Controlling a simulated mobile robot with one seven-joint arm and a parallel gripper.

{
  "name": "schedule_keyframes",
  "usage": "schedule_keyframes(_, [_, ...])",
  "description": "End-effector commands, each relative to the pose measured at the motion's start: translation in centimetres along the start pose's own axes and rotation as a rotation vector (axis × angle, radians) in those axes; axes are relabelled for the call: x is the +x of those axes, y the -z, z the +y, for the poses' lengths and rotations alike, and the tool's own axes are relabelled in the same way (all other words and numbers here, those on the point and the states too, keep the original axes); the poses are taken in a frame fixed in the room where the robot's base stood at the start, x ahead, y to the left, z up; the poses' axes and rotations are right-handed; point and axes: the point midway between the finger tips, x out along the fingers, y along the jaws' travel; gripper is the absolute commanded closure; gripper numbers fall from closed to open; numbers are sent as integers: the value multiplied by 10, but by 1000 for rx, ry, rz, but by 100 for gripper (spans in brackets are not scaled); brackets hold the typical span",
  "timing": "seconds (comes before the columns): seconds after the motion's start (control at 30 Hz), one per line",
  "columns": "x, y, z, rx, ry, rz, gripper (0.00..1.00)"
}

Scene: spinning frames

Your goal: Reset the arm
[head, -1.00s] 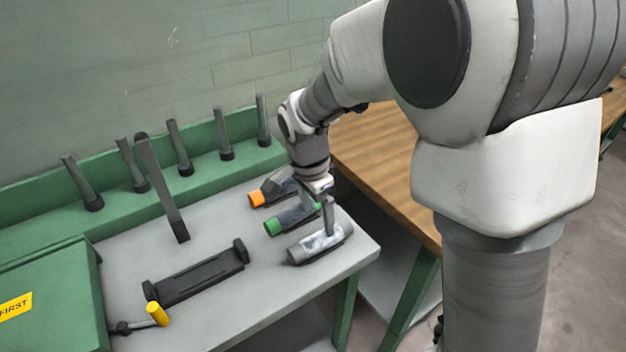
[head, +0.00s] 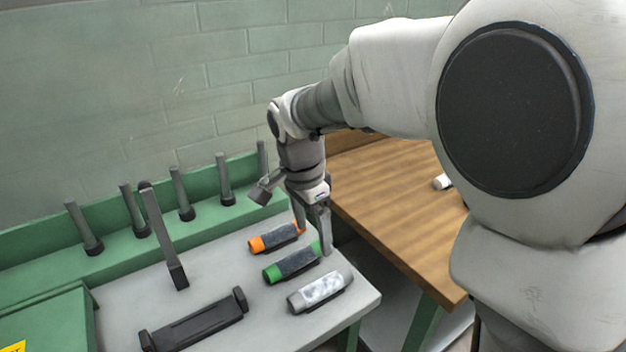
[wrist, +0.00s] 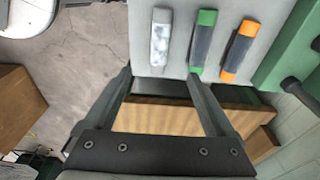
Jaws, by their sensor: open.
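My gripper (head: 312,232) is open, fingers pointing down, above the right end of the grey table (head: 215,232). Three spindles lie side by side on that end: one with orange ends (head: 275,238), one with green ends (head: 292,263) and one with grey ends and a mottled white middle (head: 320,290). In the wrist view the fingers (wrist: 160,92) are wide apart with nothing between them. The white-middled (wrist: 161,38), green-ended (wrist: 204,42) and orange-ended (wrist: 241,47) spindles lie beyond the fingertips there.
Several dark pegs (head: 182,195) stand on the green ledge at the back, with a taller dark post (head: 163,235) before them. A black cradle (head: 200,325) lies at the table front. A wooden table (head: 395,190) with a small white cylinder (head: 443,182) is to the right.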

Motion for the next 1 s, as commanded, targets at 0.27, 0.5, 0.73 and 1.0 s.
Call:
schedule_keyframes(0.27, [-25, 15, 27, -97, 54, -2, 11])
schedule_keyframes(0.5, [-64, 36, 91, -342, 168, 39, 11])
schedule_keyframes(0.73, [-85, 41, 152, -584, 253, 134, 11])
schedule_keyframes(1.0, [-91, 36, 207, -834, 296, 280, 11])
